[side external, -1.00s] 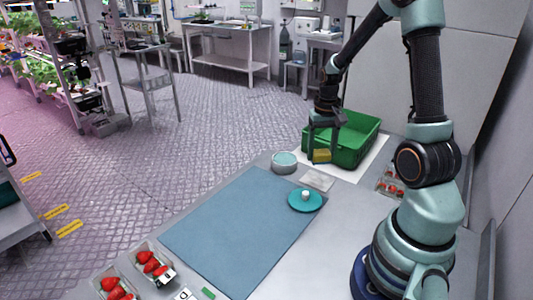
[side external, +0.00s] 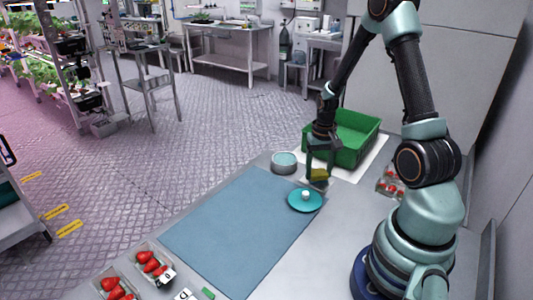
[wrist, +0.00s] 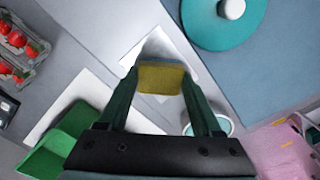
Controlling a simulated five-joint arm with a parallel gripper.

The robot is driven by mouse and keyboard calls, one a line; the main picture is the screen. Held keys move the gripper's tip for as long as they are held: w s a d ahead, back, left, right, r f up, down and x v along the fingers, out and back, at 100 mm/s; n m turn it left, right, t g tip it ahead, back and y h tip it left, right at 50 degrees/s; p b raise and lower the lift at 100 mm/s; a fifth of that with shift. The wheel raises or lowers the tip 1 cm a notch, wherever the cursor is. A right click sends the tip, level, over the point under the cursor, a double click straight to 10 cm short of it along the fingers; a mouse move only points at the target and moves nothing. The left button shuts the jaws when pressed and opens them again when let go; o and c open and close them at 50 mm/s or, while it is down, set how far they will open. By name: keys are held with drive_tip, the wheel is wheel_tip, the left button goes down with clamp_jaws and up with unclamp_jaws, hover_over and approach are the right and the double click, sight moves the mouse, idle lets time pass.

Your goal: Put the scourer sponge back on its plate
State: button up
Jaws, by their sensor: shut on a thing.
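In the wrist view the sponge (wrist: 160,79) sits between the two green fingertips. A pale square plate (side external: 312,184) lies flat on the bench beneath the sponge. It also shows in the wrist view (wrist: 157,46) around the sponge. The sponge is over the plate and hides part of it. I cannot tell whether the sponge touches it.
A green crate (side external: 361,155) stands on a white sheet (side external: 375,165) behind. A round teal-topped tub (side external: 284,161) is left of the plate. A teal disc with a white knob (side external: 304,207) lies on the blue mat (side external: 235,230). Strawberry punnets (side external: 150,262) stand in front.

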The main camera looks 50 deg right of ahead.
sight(319, 172)
drive_tip(key=o, duration=1.2)
wheel_tip(319, 172, up, 11)
drive_tip(key=a+r+n+t, duration=0.2)
drive_tip(key=a+r+n, duration=0.2)
drive_tip(key=a, duration=0.7)
drive_tip(key=a+r+n+t, duration=0.3)
drive_tip(key=a+r+n, duration=0.2)
drive_tip(key=a+r, duration=0.3)
drive_tip(key=s+a, duration=0.1)
drive_tip(key=a, duration=0.2)
drive_tip(key=shift+a+r+t, duration=0.15)
drive_tip(key=shift+r+t, duration=0.15)
